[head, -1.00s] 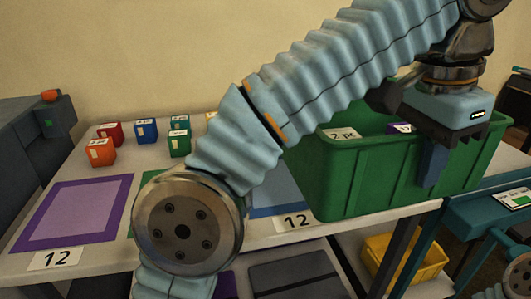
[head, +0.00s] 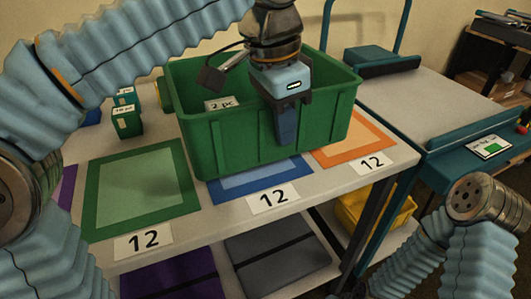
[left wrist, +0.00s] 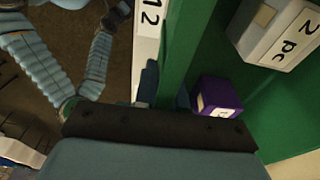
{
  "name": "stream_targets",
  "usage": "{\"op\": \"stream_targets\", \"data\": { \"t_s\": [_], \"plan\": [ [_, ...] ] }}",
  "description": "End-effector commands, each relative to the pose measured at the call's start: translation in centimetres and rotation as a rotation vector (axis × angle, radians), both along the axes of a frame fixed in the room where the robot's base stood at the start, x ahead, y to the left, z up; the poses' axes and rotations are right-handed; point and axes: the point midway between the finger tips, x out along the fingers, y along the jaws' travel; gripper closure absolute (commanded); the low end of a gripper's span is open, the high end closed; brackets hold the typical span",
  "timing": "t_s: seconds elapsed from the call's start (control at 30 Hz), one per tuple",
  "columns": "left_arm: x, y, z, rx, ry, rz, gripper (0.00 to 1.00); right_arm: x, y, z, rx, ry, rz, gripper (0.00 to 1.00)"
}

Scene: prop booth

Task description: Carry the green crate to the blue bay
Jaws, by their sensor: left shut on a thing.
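The green crate (head: 225,145) is over the blue bay (head: 262,183) on the table; only the bay's front strip shows below it. I cannot tell whether the crate touches the table. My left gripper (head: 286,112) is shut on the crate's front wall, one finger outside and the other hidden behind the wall. Inside the crate is a pale box labelled "2 pc" (head: 218,104). The left wrist view shows this box (left wrist: 275,32), a purple box (left wrist: 217,97) and the crate's green wall (left wrist: 183,50). My right gripper is out of view; its arm shows at lower right.
A green bay (head: 140,190) lies to the left and an orange bay (head: 350,140) to the right, both empty where visible. A green box (head: 127,120) stands behind the green bay. A cart (head: 420,95) adjoins the table's right end. A yellow bin (head: 375,215) sits below.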

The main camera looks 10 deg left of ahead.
Motion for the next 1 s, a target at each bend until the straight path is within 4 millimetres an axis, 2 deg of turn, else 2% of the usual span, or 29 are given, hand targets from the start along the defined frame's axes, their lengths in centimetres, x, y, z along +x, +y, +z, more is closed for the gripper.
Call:
{"op": "stream_targets", "data": {
  "t_s": [0.1,0.27,0.37,0.53,0.97,1.0],
  "plan": [
    [0.1,1.2,-1.6,-0.002,-0.003,0.002,1.00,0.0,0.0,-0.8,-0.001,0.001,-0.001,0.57],
    [0.1,1.9,-2.3,-0.001,-0.003,0.001,1.00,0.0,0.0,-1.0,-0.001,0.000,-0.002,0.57],
    [0.2,2.8,-3.5,0.000,-0.003,0.002,1.00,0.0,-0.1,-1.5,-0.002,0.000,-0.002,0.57],
    [0.2,2.6,-5.7,-0.001,-0.003,0.000,1.00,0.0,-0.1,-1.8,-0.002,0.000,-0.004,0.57],
    [0.2,2.5,-6.3,-0.002,-0.004,-0.001,1.00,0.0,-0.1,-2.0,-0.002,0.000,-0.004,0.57],
    [0.2,2.5,-6.4,-0.001,-0.001,-0.001,0.87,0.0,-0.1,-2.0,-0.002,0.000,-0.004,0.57]
  ]
}}
